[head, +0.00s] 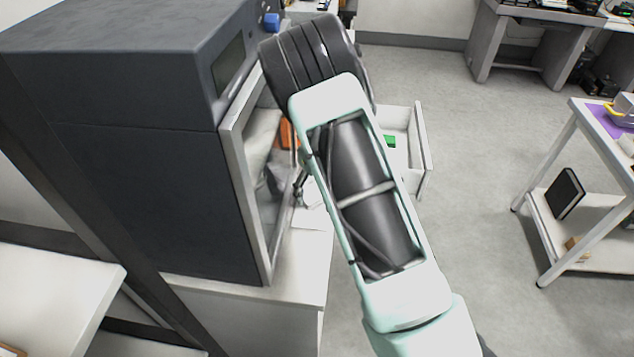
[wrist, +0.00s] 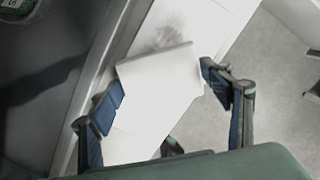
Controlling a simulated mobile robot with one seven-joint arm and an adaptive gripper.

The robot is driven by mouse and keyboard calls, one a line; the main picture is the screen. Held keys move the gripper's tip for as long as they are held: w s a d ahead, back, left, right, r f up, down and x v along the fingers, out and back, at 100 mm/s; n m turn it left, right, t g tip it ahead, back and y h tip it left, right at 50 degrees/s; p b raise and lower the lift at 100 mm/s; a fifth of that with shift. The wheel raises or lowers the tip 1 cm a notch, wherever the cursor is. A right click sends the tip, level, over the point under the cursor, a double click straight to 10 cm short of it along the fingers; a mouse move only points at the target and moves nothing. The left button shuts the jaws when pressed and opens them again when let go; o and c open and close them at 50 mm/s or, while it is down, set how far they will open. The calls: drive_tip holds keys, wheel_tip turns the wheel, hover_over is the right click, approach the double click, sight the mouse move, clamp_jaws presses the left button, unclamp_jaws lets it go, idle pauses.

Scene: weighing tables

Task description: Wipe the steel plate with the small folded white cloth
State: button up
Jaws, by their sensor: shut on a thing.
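My gripper (wrist: 160,80) has its blue-padded fingers on either side of the small folded white cloth (wrist: 160,82) in the wrist view and is shut on it. The cloth lies over a very bright, pale surface. A grey smudge (wrist: 168,32) shows on that surface just beyond the cloth's far edge. I take the smudged area to be the steel plate, but its outline is washed out and cannot be made out. In the head view my arm hides most of the gripper, and the cloth and plate cannot be told apart clearly.
A large dark cabinet (head: 110,150) with a framed glass front (head: 262,185) stands close left of my arm on a pale bench (head: 305,262). An open drawer (head: 422,150) juts out on the right. Open floor (head: 470,220) separates it from a white side table (head: 560,180).

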sight(312, 211)
drive_tip(key=shift+s+a+f+p, duration=0.1)
drive_tip(key=shift+s+a, duration=0.1)
drive_tip(key=shift+s, duration=0.7)
drive_tip(key=shift+s+a+f+p, duration=0.1)
drive_tip(key=shift+s+a, duration=0.1)
drive_tip(key=shift+s, duration=0.7)
drive_tip(key=shift+s+a+p, duration=0.1)
drive_tip(key=shift+s+a, duration=0.1)
drive_tip(key=shift+s, duration=0.7)
wheel_tip(312, 211, up, 2)
drive_tip(key=shift+r+p, duration=0.25)
drive_tip(key=shift+p, duration=0.95)
drive_tip(key=shift+r, duration=1.7)
wheel_tip(312, 211, up, 3)
drive_tip(key=shift+r, duration=0.1)
